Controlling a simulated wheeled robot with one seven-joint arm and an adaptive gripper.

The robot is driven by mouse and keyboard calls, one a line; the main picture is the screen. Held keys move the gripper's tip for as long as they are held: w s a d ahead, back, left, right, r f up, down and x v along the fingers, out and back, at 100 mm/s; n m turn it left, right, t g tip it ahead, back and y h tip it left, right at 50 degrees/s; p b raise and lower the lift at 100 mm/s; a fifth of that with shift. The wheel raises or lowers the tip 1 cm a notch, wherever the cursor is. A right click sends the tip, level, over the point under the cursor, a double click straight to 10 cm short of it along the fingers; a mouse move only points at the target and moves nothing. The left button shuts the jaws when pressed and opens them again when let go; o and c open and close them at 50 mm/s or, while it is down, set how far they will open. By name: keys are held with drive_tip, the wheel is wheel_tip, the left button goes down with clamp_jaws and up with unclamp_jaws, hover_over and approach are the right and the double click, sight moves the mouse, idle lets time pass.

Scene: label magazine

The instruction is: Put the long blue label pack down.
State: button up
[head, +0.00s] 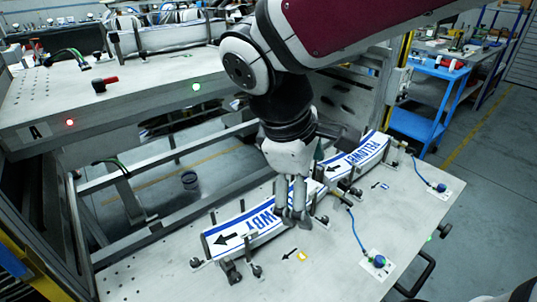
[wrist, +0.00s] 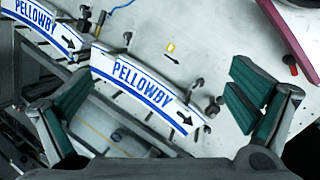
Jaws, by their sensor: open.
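A white label pack with blue edges, blue lettering and a black arrow (head: 240,232) lies between short posts on the near table. It also shows in the wrist view (wrist: 135,77), where it reads PELLOWBY. My gripper (head: 293,212) is over the right part of this pack and hides some of its lettering. In the wrist view my gripper (wrist: 160,97) is open, its green-padded fingers wide apart on either side of the pack, not closed on it. A second similar pack (head: 357,160) lies end to end beyond it, at the upper left of the wrist view (wrist: 40,22).
The near table (head: 330,260) carries posts and knobs along the packs, plus blue-corded fittings (head: 376,262) at the right. Its front is mostly bare. A raised shelf marked A (head: 130,100) stands at the left. A blue cart (head: 425,95) stands behind at the right.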

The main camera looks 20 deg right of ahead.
drive_tip(key=s+r+m+t+y, duration=0.1)
drive_tip(key=s+m+y, duration=0.3)
drive_tip(key=s+m, duration=0.5)
drive_tip(key=shift+a+r+t, duration=0.15)
drive_tip(key=shift+a+t, duration=0.2)
drive_tip(key=shift+t, duration=0.35)
drive_tip(key=shift+s, duration=0.1)
drive_tip(key=shift+t, duration=0.5)
wheel_tip(320, 180, up, 5)
drive_tip(key=p, duration=0.3)
drive_tip(key=shift+f+p, duration=0.2)
drive_tip(key=shift+p, duration=0.1)
drive_tip(key=shift+d, duration=0.1)
